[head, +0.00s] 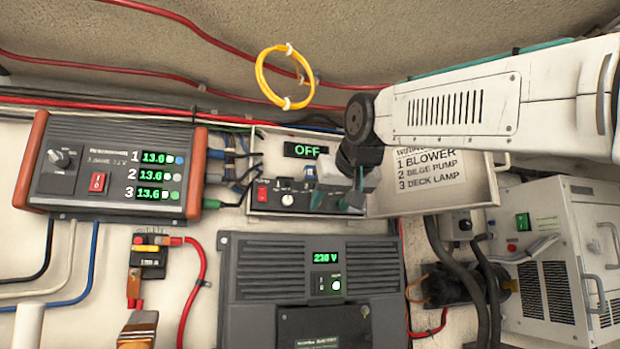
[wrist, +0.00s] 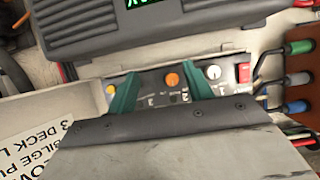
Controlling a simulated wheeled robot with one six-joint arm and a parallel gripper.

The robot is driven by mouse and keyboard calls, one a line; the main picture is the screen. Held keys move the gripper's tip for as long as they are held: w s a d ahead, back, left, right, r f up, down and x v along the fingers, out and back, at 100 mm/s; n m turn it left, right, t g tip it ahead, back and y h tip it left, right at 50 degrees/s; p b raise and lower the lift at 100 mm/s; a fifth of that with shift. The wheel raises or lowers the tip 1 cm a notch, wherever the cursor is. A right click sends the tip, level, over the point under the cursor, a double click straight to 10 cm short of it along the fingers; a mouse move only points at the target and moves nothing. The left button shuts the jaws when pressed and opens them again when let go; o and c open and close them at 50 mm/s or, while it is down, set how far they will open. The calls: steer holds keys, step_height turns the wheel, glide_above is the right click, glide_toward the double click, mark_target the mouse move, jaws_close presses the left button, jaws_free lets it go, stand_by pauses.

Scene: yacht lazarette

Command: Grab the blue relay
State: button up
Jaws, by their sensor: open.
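An orange round part (wrist: 172,80) on the panel shows in that gap, and I see nothing held. A yellow round part (wrist: 111,89) lies left of the fingers. A white knob (wrist: 213,73) and a red switch (wrist: 244,73) lie right of them.
The box's open lid (head: 440,190) lists blower, bilge pump and deck lamp. A meter unit (head: 110,165) with several cables is at the left. A dark 230 V unit (head: 265,270) is below, and a white machine (head: 560,255) at right. A yellow cable loop (head: 262,75) hangs above.

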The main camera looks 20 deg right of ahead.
mark_target(310, 171)
steer(key=w+r+t, duration=0.2)
steer(key=w+r, duration=0.1)
steer(key=r, duration=0.7)
steer(key=shift+t, duration=0.4)
steer(key=w, duration=0.5)
steer(key=w+a+f, duration=0.1)
steer(key=w, duration=0.1)
steer(key=shift+w, duration=0.35)
steer(key=c, duration=1.1)
